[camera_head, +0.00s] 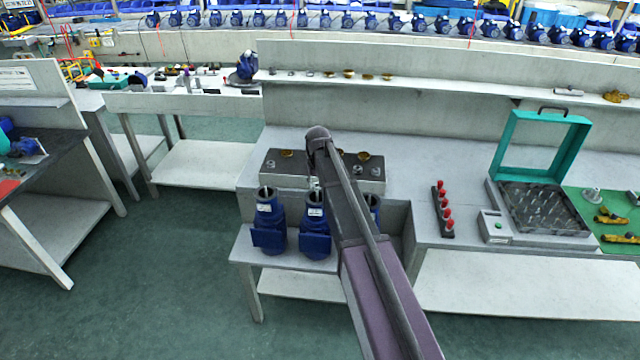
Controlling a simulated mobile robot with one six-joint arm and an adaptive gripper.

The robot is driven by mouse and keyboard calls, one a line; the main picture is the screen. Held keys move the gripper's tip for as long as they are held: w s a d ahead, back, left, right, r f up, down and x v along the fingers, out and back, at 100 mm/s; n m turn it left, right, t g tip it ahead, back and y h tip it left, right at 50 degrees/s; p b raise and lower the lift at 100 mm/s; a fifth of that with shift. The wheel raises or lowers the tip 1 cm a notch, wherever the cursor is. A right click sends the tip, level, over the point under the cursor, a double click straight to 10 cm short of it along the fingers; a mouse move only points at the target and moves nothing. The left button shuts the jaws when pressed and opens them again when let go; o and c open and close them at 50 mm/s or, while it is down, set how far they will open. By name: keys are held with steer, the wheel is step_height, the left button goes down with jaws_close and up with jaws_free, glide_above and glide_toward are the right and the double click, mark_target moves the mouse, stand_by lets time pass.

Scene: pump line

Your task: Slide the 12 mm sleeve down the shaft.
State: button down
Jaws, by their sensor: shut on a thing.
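My arm reaches up from the bottom, and its dark upper joint is over the grey block. My gripper is hidden behind my own arm, so its jaws and anything in them do not show. Blue pump bodies stand in a row on a low shelf: a left one (268,222), a middle one (314,228) and a right one (373,205) mostly covered by my arm. A small pale upright piece (316,184) shows just above the middle pump. I cannot tell whether it is the shaft or the sleeve.
Behind the pumps, a grey block (275,166) carries brass and metal parts. To the right are a rack of red-handled tools (442,212), a green-button box (494,227) and an open case with a green lid (502,150). Bare bench (415,165) lies between block and case.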

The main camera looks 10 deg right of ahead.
steer(key=shift+f+b, duration=1.05)
steer(key=shift+b, duration=0.05)
stand_by(1.3)
steer(key=shift+c, duration=0.9)
jaws_free()
steer(key=shift+w, duration=0.1)
